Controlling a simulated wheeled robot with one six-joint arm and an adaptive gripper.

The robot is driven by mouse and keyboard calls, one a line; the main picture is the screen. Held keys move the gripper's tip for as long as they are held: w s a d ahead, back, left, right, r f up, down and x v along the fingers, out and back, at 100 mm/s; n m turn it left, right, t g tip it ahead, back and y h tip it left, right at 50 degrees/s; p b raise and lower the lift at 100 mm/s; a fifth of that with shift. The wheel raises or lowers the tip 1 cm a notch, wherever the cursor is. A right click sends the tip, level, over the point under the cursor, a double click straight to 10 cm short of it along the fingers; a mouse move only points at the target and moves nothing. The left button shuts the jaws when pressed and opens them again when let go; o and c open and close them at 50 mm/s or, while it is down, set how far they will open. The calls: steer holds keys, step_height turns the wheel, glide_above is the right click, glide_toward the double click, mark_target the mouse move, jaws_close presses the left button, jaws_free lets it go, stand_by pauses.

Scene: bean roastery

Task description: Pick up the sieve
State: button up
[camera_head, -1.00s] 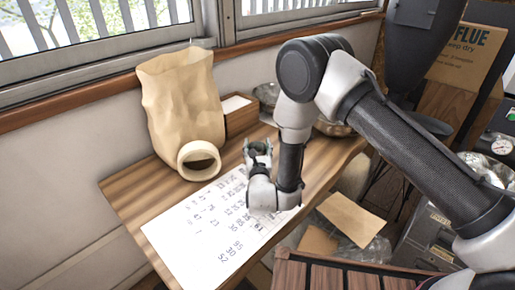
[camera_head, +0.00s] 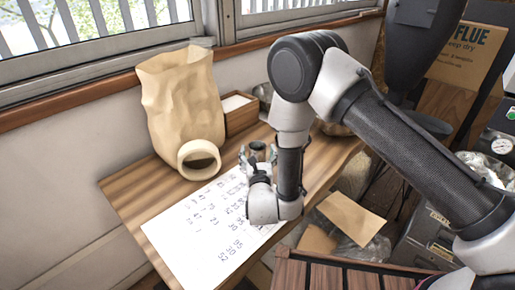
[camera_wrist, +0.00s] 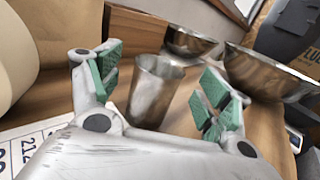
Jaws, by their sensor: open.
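My gripper (camera_head: 257,160) is open over the wooden table, with its green-padded fingers apart in the wrist view (camera_wrist: 162,82). A steel cup (camera_wrist: 153,92) stands upright just beyond and between the fingers, and nothing is held. Two round steel vessels stand behind it: a smaller one (camera_wrist: 188,42) at the back and a wider one (camera_wrist: 268,74) to the right. I cannot tell whether either of these is the sieve, as no mesh shows. In the head view my arm hides much of this area.
A crumpled paper bag (camera_head: 182,100) and a thick pale ring (camera_head: 200,160) stand left of my gripper. A small wooden box (camera_head: 240,113) is against the wall. A printed sheet (camera_head: 205,238) lies on the table (camera_head: 132,190). Its front left part is clear.

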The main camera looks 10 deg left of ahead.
steer(key=v, duration=0.8)
steer(key=shift+s, duration=0.1)
steer(key=w+d+r+m+t+h, duration=0.1)
steer(key=w+d+r+m+h, duration=0.5)
steer(key=w+d+r+h, duration=0.35)
steer(key=w+d+r+m+g+h, duration=0.1)
steer(key=d+r+m+g+h, duration=0.3)
steer(key=d+r+m, duration=0.55)
steer(key=d+r+m+g+h, duration=0.35)
steer(key=d+r, duration=0.25)
steer(key=d, duration=0.8)
steer(key=s+d+r+m+g+y, duration=0.2)
steer(key=s+d+m+g, duration=0.35)
steer(key=s+d, duration=0.35)
steer(key=s+d+r+m+g+y, duration=0.1)
steer(key=s+d+r+m+g, duration=0.2)
steer(key=s+d+m+g, duration=0.55)
steer(key=s+m+t+y, duration=0.5)
steer(key=s+y, duration=0.3)
steer(key=s, duration=0.3)
steer(key=shift+t+y, duration=0.4)
steer(key=shift+t, duration=0.45)
steer(key=shift+o, duration=0.5)
steer(key=shift+s+a+r+m+t+y, duration=0.25)
steer(key=shift+a+m+t+y, duration=0.15)
steer(key=shift+a, duration=0.15)
